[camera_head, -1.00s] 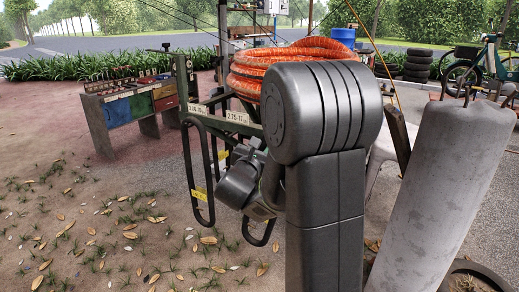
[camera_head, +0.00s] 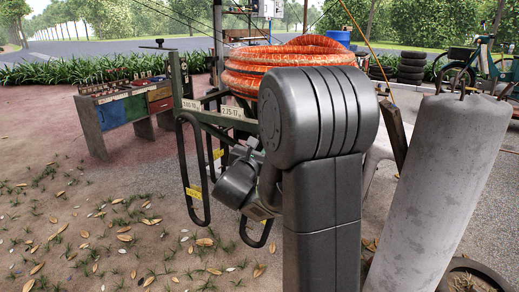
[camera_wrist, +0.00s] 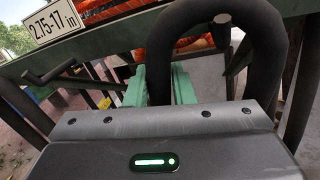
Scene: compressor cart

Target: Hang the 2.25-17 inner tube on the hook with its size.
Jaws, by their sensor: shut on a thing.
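My gripper (camera_wrist: 159,85) has green fingers and is shut on a black inner tube (camera_wrist: 268,45). In the wrist view the tube arches up at the right, and a dark round hook end (camera_wrist: 222,20) shows in front of its top inner edge. I cannot tell whether the tube rests on that hook. In the head view my arm hides the gripper and most of the tube; the low end of a black loop (camera_head: 256,236) shows below my wrist. The held tube's size and this hook's label are not readable.
The green rack carries a 2.75-17 label (camera_wrist: 52,22) above another bare hook (camera_wrist: 50,72). A coiled orange hose (camera_head: 285,65) is behind. A grey cylinder (camera_head: 435,190) leans at the right.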

